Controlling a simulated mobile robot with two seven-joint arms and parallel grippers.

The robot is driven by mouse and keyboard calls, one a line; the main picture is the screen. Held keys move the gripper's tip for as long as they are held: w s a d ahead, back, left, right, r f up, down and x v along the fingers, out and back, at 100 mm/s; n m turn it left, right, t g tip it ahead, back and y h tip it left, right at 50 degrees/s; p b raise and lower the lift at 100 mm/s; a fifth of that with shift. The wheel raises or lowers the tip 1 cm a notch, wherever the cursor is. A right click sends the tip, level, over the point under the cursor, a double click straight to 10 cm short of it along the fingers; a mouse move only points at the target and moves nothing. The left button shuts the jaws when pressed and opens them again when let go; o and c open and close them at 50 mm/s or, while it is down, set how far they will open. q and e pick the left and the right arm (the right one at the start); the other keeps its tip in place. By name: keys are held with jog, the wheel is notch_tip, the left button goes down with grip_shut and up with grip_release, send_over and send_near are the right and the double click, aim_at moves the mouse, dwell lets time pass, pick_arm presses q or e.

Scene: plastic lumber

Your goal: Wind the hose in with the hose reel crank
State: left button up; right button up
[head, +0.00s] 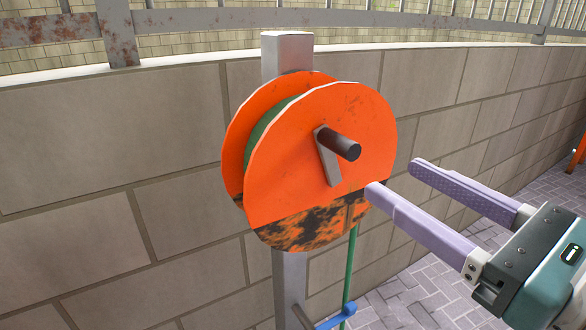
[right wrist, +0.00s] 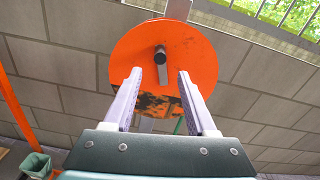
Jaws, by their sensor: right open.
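The orange hose reel (head: 290,195) is mounted on a grey post (head: 287,50), with dark worn patches on its lower face. Its crank (head: 327,158) is a grey arm with a dark cylindrical handle (head: 344,145) pointing outward. The green hose (head: 350,265) hangs down from the reel, and some green shows between the discs. My right gripper (head: 396,175) is open and empty, to the right of the crank handle and apart from it. In the right wrist view the handle (right wrist: 160,65) appears ahead, between the open fingers (right wrist: 154,72). My left gripper is not in view.
A curved block wall (head: 110,150) with a rusty railing (head: 120,30) stands behind the reel. A blue piece (head: 342,314) is near the hose low on the post. A green bin (right wrist: 37,165) stands at left in the right wrist view. Paving (head: 420,290) is open at right.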

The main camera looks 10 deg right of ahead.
aim_at(362, 156)
jog(key=p+x, duration=0.1)
jog(key=x, duration=0.7)
jog(key=shift+w+a+r, duration=0.1)
jog(key=shift+w+a, duration=0.05)
jog(key=shift+w, duration=0.2)
jog(key=shift+w+a, duration=0.25)
jog(key=shift+w, duration=0.35)
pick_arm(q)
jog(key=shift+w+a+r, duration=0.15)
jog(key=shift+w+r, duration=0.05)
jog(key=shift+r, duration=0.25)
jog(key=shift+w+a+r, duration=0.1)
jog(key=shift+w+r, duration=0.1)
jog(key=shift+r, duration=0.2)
pick_arm(e)
jog(key=c, duration=0.6)
grip_shut()
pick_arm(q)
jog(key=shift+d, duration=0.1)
